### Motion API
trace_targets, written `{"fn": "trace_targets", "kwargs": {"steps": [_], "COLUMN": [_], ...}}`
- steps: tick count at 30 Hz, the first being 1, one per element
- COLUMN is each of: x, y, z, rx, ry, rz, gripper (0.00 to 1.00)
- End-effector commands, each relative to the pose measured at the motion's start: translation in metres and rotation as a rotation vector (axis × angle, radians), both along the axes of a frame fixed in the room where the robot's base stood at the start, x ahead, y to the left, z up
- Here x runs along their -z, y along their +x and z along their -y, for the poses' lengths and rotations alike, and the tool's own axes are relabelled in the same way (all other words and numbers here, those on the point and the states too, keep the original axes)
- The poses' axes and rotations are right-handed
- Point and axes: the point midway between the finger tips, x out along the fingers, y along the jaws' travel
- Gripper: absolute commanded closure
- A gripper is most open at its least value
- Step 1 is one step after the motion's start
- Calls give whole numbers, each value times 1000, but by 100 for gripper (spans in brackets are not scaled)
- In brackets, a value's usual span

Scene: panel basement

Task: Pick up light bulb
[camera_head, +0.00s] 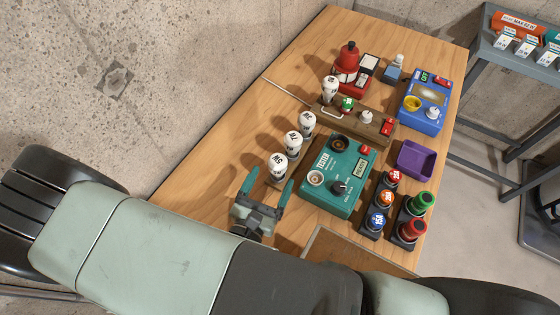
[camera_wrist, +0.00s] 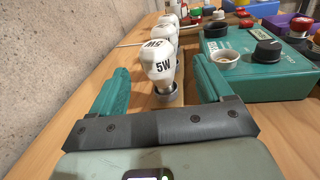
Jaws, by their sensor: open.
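A white light bulb (camera_head: 278,163) marked 5W stands upright in a small grey base at the near end of a row. It also shows in the wrist view (camera_wrist: 158,62), centred between my two green fingers. My gripper (camera_head: 267,184) is open and empty, low over the table, with its fingertips close to this bulb. I cannot tell how far the bulb is between the fingers, and no contact shows. Two more white bulbs, a middle one (camera_head: 293,141) and a far one (camera_head: 307,122), stand behind it in line.
A teal tester box (camera_head: 330,195) stands close to the right of the bulbs. A brown board (camera_head: 345,117) with another bulb (camera_head: 330,86) lies beyond the row. Coloured buttons (camera_head: 385,198) and a purple bin (camera_head: 417,158) are farther right. The wooden table (camera_head: 200,175) is clear left of the bulbs.

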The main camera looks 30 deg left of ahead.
Motion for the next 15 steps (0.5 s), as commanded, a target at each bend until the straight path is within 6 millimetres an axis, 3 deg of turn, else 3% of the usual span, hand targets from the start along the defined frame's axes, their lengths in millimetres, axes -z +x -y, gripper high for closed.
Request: {"fn": "trace_targets", "kwargs": {"steps": [5,15], "x": [3,3], "y": [7,47], "z": [-1,-9], "rx": [-69,-64], "ry": [-42,-41], "rz": [29,28], "gripper": [21,21]}}
